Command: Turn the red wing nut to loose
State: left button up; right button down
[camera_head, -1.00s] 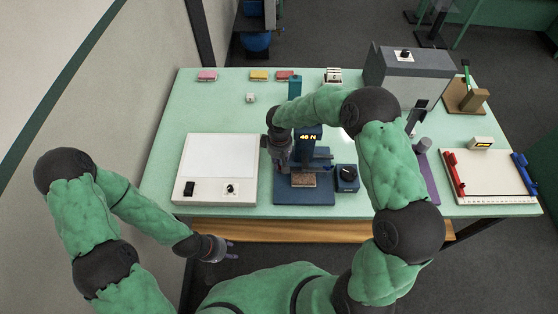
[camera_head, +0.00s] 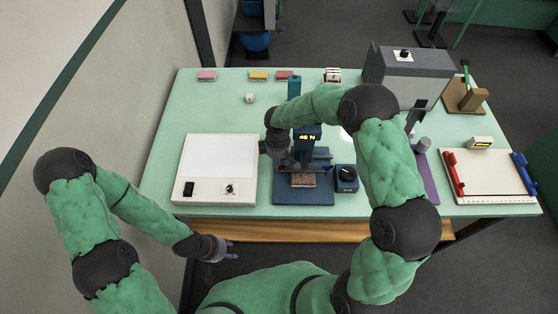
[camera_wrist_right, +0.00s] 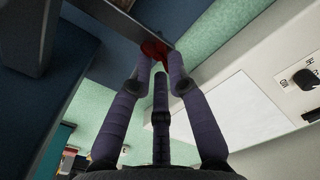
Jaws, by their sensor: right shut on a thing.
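The red wing nut (camera_wrist_right: 155,49) shows in the right wrist view at the edge of a dark plate of the blue test stand. My right gripper (camera_wrist_right: 161,60) is shut on it, with fingers on both sides of it. In the head view my right gripper (camera_head: 282,148) is at the left side of the blue stand (camera_head: 318,197), and I cannot make out the nut there. The stand has a lit display (camera_head: 308,137) and a brown sample (camera_head: 303,180) on its base. My left gripper (camera_head: 222,250) is open and empty in front of the table's near edge.
A white panel box (camera_head: 218,160) with a knob and a black switch lies left of the stand. A grey box (camera_head: 415,72) and a white board (camera_head: 490,180) are further right.

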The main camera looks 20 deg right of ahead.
jog(key=shift+s+a+f+n, duration=0.1)
jog(key=shift+a+n, duration=0.05)
jog(key=shift+n, duration=0.6)
jog(key=shift+s+a+n, duration=0.1)
jog(key=shift+a+n, duration=0.05)
jog(key=shift+n, duration=0.6)
jog(key=shift+f, duration=0.1)
jog(key=c, duration=1.4)
grip_release()
jog(key=shift+s+a, duration=0.1)
jog(key=shift+o, duration=0.2)
jog(key=shift+r, duration=0.25)
jog(key=shift+r, duration=0.3)
notch_tip(320, 180, up, 11)
